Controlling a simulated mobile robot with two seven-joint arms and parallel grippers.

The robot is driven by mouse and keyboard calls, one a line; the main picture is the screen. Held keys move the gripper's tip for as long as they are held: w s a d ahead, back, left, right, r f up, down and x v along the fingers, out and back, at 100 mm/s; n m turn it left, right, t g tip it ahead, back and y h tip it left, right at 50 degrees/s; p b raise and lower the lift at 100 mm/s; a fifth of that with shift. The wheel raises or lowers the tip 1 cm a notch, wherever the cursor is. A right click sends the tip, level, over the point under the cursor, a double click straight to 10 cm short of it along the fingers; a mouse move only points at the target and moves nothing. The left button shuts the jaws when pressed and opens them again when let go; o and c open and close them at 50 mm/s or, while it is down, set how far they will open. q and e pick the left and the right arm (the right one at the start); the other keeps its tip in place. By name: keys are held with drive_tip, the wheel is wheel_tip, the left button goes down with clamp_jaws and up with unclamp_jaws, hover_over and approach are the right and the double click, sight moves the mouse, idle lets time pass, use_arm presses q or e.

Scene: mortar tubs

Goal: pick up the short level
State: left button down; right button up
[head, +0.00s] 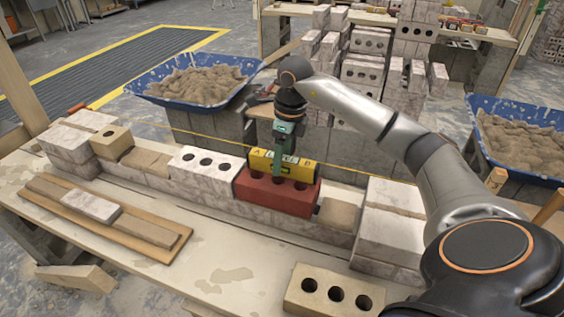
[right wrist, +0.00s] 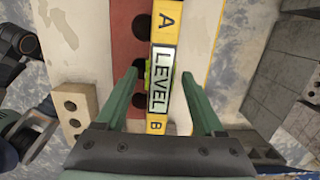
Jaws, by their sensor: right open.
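The short level (head: 264,161) is yellow, with a pale LEVEL label and the letters A and B at its ends. It lies along the top of a red brick (head: 262,195) in the wall. My right gripper (head: 282,152) is above the level, pointing down, with green fingers. In the right wrist view the open fingers (right wrist: 160,75) are on either side of the level (right wrist: 165,45), with gaps between. I cannot tell how far down the fingertips reach. My left gripper is not in view.
White bricks (head: 205,168) continue the wall to the left, and a taller white stack (head: 388,225) stands to the right. A holed tan brick (head: 325,293) lies in front. Blue tubs of mortar (head: 160,99) stand behind.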

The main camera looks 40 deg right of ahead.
drive_tip(key=shift+f, duration=0.55)
clamp_jaws()
drive_tip(key=shift+r, duration=0.1)
